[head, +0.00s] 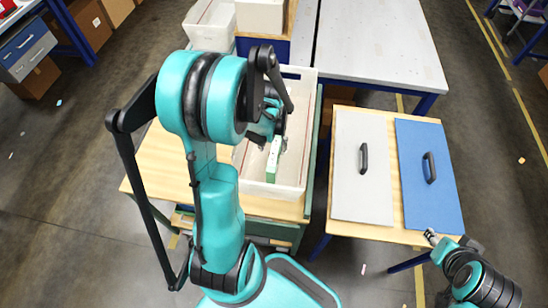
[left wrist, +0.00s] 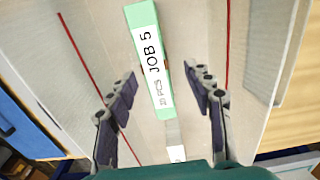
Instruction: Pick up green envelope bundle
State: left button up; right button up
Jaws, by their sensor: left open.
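The green envelope bundle (head: 273,161) stands in a pale open bin (head: 237,178) on the wooden table. In the left wrist view the bundle (left wrist: 150,58) has green edges and a white label reading "JOB 5" and "20 PCS". My left gripper (head: 270,128) is inside the bin, above the bundle. In the left wrist view its fingers are apart, one on each side of the bundle, with visible gaps. My right gripper (head: 432,238) is low at the right, by the blue panel's near corner; its jaws are too small to read.
A whitish object (left wrist: 175,140) lies beside the bundle's lower end in the left wrist view. Bin walls rise close on both sides. A grey panel (head: 350,190) and a blue panel (head: 418,190), each with a handle, lie to the right. A white table (head: 380,40) stands behind.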

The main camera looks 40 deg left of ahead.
pick_arm(q)
jog(key=f+b, duration=0.1)
jog(key=f, duration=0.1)
jog(key=f+b, duration=0.1)
jog(key=f, duration=0.2)
jog(key=f+b, duration=0.1)
jog(key=f, duration=0.1)
jog(key=shift+w+d+f, duration=0.2)
jog(key=shift+w+f, duration=0.1)
jog(key=shift+f, duration=0.1)
jog(key=shift+r, duration=0.1)
grip_shut()
